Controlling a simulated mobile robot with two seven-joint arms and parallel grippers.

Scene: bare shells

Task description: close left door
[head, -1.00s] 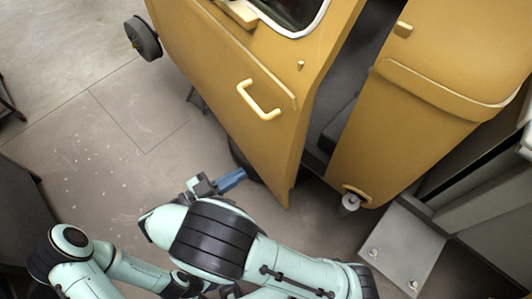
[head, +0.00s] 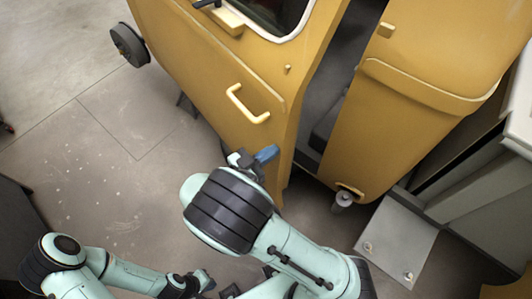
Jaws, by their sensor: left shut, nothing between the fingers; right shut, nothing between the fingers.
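The yellow left door (head: 218,65) stands ajar, with a dark gap between its right edge and the yellow body (head: 400,115). A pale yellow handle (head: 240,105) is on its outer face. My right gripper (head: 266,155), with blue fingers, is shut and empty. It is in front of the door's lower part, below and right of the handle; I cannot tell if it touches the door. My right arm hides the door's bottom left of the corner. My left gripper (head: 208,281) is low in the picture, away from the door, shut and empty.
A dark wheel-like part (head: 127,44) sticks out at the upper left of the yellow vehicle. A grey plate (head: 396,243) lies at the lower right, beside grey cabinets. The floor (head: 130,150) left of the door is clear.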

